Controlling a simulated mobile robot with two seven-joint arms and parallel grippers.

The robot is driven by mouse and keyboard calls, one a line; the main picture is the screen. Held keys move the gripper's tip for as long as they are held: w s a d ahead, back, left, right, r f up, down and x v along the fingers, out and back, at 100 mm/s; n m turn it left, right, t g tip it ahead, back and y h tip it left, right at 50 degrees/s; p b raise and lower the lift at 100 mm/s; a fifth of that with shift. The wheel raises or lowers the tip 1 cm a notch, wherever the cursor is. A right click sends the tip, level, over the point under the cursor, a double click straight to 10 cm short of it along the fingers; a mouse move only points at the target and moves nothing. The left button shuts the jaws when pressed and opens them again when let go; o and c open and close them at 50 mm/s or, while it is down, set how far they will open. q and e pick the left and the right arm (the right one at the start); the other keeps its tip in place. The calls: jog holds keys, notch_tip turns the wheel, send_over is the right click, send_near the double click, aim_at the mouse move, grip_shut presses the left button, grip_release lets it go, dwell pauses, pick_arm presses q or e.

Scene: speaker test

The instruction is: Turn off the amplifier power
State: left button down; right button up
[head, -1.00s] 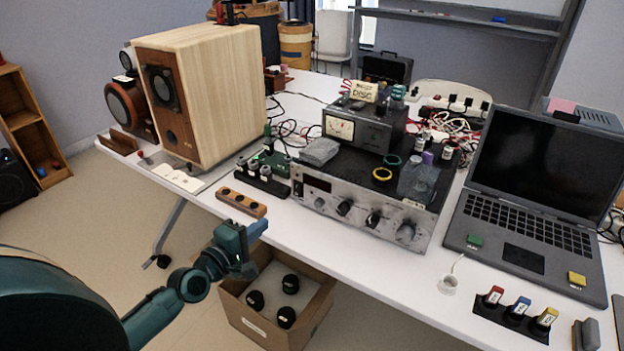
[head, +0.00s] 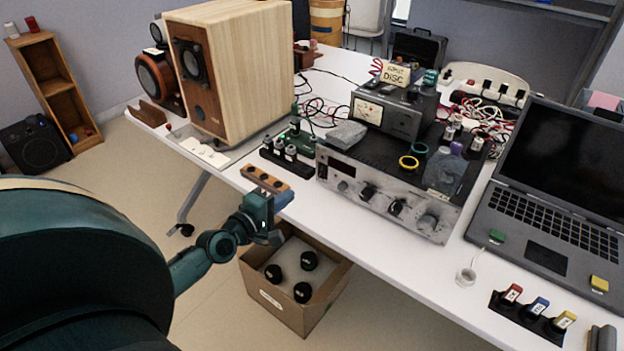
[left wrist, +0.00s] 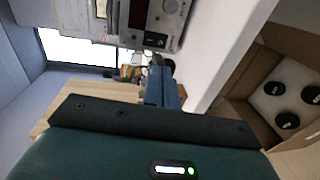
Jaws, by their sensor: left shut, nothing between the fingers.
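The amplifier (head: 385,195) is the silver-fronted unit with a black top on the table. Its front has a dark display window and several knobs, and it also shows at the top of the left wrist view (left wrist: 155,20). My left gripper (head: 288,198) is shut and empty. It is at the table's front edge, left of the amplifier's front panel and apart from it, near the wooden block with dark holes (head: 266,179). In the left wrist view the closed blue fingers (left wrist: 160,85) point toward the table. My right gripper is not in view.
A wooden speaker (head: 240,75) stands at the back left. A laptop (head: 550,190) is at the right. A meter unit (head: 395,108), a glass jar (head: 445,172) and rings sit on the amplifier. A cardboard box (head: 290,312) with black round items is below the table edge.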

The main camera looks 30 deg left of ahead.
aim_at(320, 175)
pick_arm(q)
jog(key=w, duration=0.3)
jog(key=w+f, duration=0.1)
jog(key=w, duration=0.3)
jog(key=w+b, duration=0.1)
jog(key=w, duration=0.2)
jog(key=shift+w+d+f, duration=0.15)
jog(key=shift+d+f, duration=0.05)
jog(key=shift+d, duration=0.2)
jog(key=shift+w+f+b, duration=0.1)
jog(key=shift+w+b, duration=0.05)
jog(key=shift+b, duration=0.15)
